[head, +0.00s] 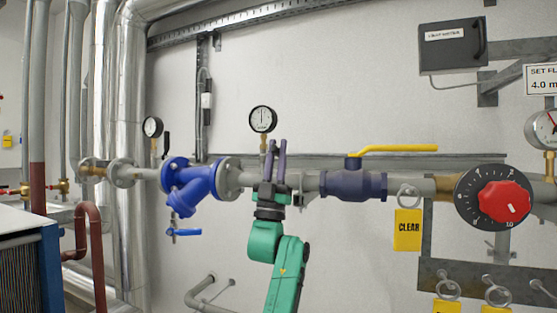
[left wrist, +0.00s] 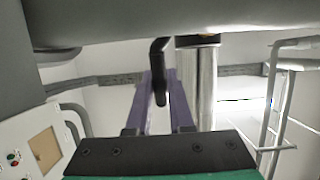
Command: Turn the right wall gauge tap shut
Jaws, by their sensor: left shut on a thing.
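The right wall gauge (head: 262,119) is a round white dial with a black rim, standing on a stem above the grey pipe. My left gripper (head: 276,148) reaches up from below in front of the pipe, just right of the gauge stem. In the left wrist view, a black bent tap lever (left wrist: 160,72) lies between the purple fingers of my left gripper (left wrist: 161,84), which are shut on it. My right gripper is not in view.
A blue strainer (head: 190,181) is on the pipe to the left, and a dark ball valve (head: 352,186) with a yellow handle (head: 398,149) to the right. A second gauge (head: 152,127) with a black lever stands further left. A red dial knob (head: 504,202) is at right.

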